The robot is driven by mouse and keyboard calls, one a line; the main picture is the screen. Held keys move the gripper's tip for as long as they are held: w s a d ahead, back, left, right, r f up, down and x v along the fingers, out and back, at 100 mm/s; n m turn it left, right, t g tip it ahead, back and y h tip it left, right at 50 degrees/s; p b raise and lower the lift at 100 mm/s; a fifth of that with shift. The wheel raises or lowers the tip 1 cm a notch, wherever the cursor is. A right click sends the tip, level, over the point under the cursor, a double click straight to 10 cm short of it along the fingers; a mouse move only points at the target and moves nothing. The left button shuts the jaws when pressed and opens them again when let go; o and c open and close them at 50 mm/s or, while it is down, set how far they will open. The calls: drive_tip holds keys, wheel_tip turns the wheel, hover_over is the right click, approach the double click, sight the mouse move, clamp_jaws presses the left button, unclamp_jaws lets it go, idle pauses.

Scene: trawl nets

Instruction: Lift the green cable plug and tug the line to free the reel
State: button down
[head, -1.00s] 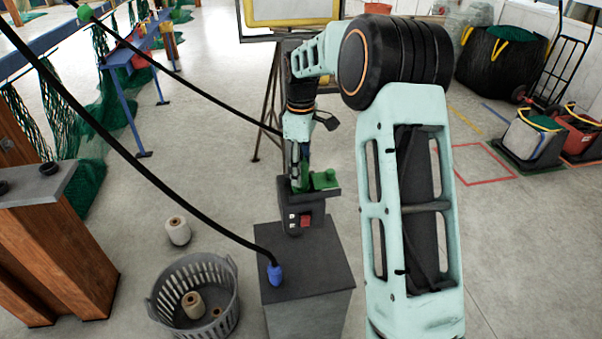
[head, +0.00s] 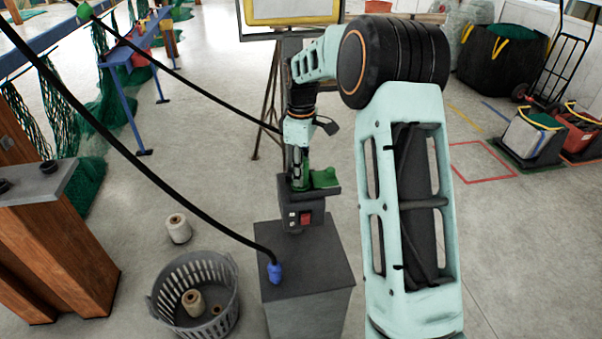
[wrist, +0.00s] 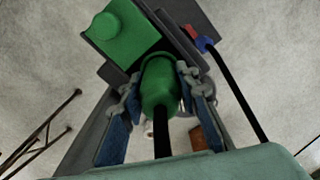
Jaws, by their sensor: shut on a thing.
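The green cable plug (wrist: 160,82) sits between my gripper's two fingers in the wrist view, with a black line (wrist: 162,142) running from its end. My gripper (head: 298,172) is shut on it, blue pads at either side. In the head view the plug is mostly hidden by the fingers. It is right beside a green block (head: 325,178) on the dark control box (head: 305,212); I cannot tell whether it is still seated there. A black line runs from behind my wrist to the upper left, past a green piece (head: 84,11). No reel is clearly identifiable.
A blue plug (head: 275,271) with a thick black cable stands on the grey pedestal (head: 325,262). A grey basket (head: 168,310) with spools and a loose spool (head: 178,228) are on the floor at left. A wooden post (head: 60,250) stands further left.

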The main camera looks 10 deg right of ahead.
drive_tip(key=shift+r, duration=0.15)
drive_tip(key=shift+w+r, duration=0.1)
drive_tip(key=shift+r, duration=0.15)
wheel_tip(320, 180, up, 2)
drive_tip(key=shift+r, duration=0.2)
drive_tip(key=s+r+b, duration=0.3)
drive_tip(key=s+r, duration=0.6)
drive_tip(key=s, duration=0.5)
wheel_tip(320, 180, down, 16)
drive_tip(key=s+m+p, duration=0.1)
drive_tip(key=m+p, duration=0.3)
drive_tip(key=m, duration=0.8)
drive_tip(key=shift+f+m, duration=0.2)
drive_tip(key=shift+m, duration=0.1)
drive_tip(key=shift+s, duration=0.1)
